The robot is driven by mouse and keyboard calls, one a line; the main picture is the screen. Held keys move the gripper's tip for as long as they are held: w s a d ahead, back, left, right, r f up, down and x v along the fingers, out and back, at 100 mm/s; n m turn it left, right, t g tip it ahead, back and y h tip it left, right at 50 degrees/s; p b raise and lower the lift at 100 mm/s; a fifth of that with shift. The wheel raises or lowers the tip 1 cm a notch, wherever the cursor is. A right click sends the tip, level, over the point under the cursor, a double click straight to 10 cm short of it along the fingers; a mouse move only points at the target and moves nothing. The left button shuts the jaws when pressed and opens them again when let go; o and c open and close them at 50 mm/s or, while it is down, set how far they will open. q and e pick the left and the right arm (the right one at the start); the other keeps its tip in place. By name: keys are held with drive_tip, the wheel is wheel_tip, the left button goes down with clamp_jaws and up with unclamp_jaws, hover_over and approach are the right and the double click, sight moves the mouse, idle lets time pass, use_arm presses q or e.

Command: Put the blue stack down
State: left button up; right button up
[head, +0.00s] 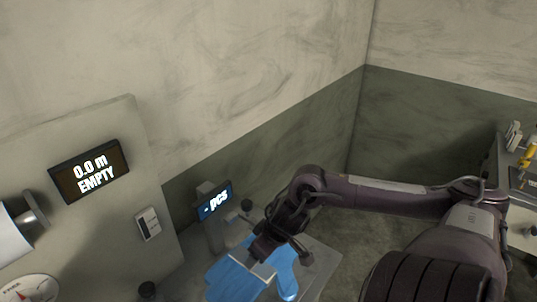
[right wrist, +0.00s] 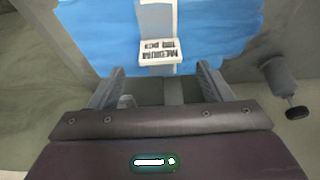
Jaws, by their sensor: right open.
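The blue stack (head: 236,278) lies on a small grey stand (head: 318,268) at the bottom of the head view. In the right wrist view the blue stack (right wrist: 100,42) fills the upper middle, with a white band labelled "MEDIUM" across it. Whether the fingers touch the stack I cannot tell. My left gripper is not in view.
A display (head: 214,202) reading "- pcs" stands behind the stack. A grey machine (head: 120,220) at left has a screen (head: 90,172) reading "0.0 m EMPTY". A bench (head: 520,205) with small items is at the right edge. A dark knob (right wrist: 292,111) sits right of my jaws.

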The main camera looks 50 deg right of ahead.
drive_tip(key=p+v, duration=0.1)
drive_tip(key=v, duration=0.5)
idle(0.6)
